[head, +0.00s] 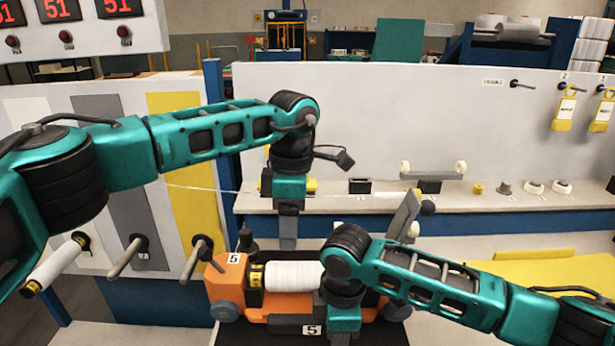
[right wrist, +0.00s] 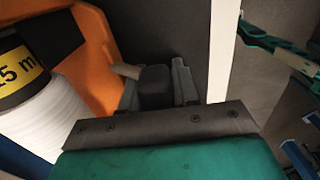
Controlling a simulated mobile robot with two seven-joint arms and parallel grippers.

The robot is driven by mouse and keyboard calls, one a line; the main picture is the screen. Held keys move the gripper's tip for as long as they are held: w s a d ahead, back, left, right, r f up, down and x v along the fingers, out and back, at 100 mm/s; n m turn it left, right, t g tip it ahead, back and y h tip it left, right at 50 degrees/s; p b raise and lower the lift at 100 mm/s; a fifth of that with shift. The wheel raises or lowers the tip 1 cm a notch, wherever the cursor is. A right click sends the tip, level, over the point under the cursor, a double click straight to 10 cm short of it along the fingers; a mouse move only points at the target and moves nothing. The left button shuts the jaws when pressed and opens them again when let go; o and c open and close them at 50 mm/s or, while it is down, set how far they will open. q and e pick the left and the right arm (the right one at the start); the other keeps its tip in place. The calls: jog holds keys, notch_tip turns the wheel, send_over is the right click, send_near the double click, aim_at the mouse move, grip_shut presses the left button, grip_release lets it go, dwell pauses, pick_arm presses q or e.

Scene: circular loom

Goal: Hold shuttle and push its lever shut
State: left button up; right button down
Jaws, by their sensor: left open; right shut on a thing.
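The orange shuttle (head: 228,282) lies at the lower middle of the head view, on a dark surface, with a white thread spool (head: 293,275) in it. Its grey lever (head: 403,214) with a dark knob stands raised and tilted at the shuttle's right end. My left gripper (head: 288,242) points down just behind the spool, apart from the lever and to its left; it is open and empty. My right gripper is at the shuttle's front, its fingertips hidden in the head view. In the right wrist view it (right wrist: 157,90) is shut on a dark block of the shuttle, beside the spool (right wrist: 45,120).
A white panel with pegs (head: 200,248) stands at the left, one carrying a spool (head: 55,265). A shelf (head: 480,198) behind holds small parts. A yellow mat (head: 560,277) lies at the right. My right forearm crosses in front of the shuttle's right end.

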aim_at(205, 254)
pick_arm(q)
jog(key=shift+h, duration=0.3)
jog(key=a+r, duration=0.1)
jog(key=a, duration=0.5)
jog(key=s+a+r, duration=0.1)
jog(key=a, duration=0.5)
jog(key=s+a+r, duration=0.1)
jog(key=a, duration=0.5)
jog(key=shift+r, duration=0.25)
grip_shut()
pick_arm(e)
jog(key=shift+s+d+f, duration=0.1)
jog(key=shift+s+f, duration=0.1)
jog(key=shift+f, duration=0.15)
pick_arm(q)
notch_tip(205, 254, down, 9)
jog(key=shift+a, duration=0.15)
